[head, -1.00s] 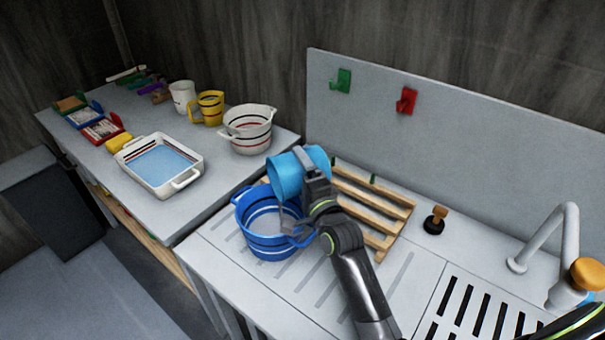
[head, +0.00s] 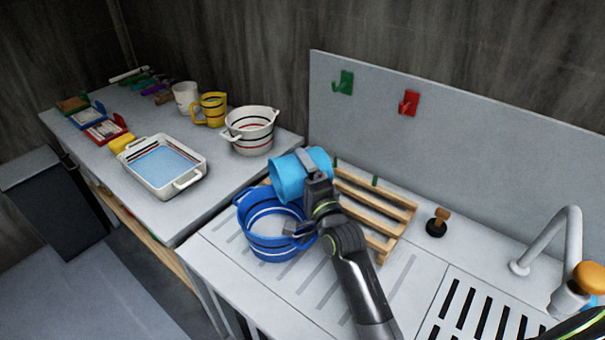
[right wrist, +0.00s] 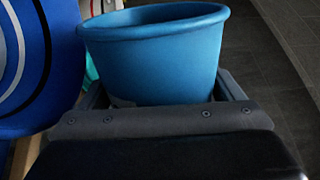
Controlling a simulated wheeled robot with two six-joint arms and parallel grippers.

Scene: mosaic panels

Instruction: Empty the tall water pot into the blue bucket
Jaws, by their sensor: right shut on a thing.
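The light blue pot (head: 290,176) is in my right gripper (head: 312,182), tilted well over with its mouth toward the left. It is above the back edge of the blue bucket (head: 262,245). The bucket has white and dark stripes and stands upright on the ribbed drainboard. Its inside looks pale, and I cannot tell how much water it holds. No stream is visible. In the right wrist view the pot (right wrist: 155,60) sits between the fingers, with the striped bucket (right wrist: 45,70) at the left. My left gripper is not in view.
A wooden rack (head: 375,212) lies right behind the bucket. A white striped pot (head: 250,138), a white tray of water (head: 163,167) and a yellow mug (head: 210,110) stand on the left table. A faucet (head: 572,240) is at the right. The drainboard front is clear.

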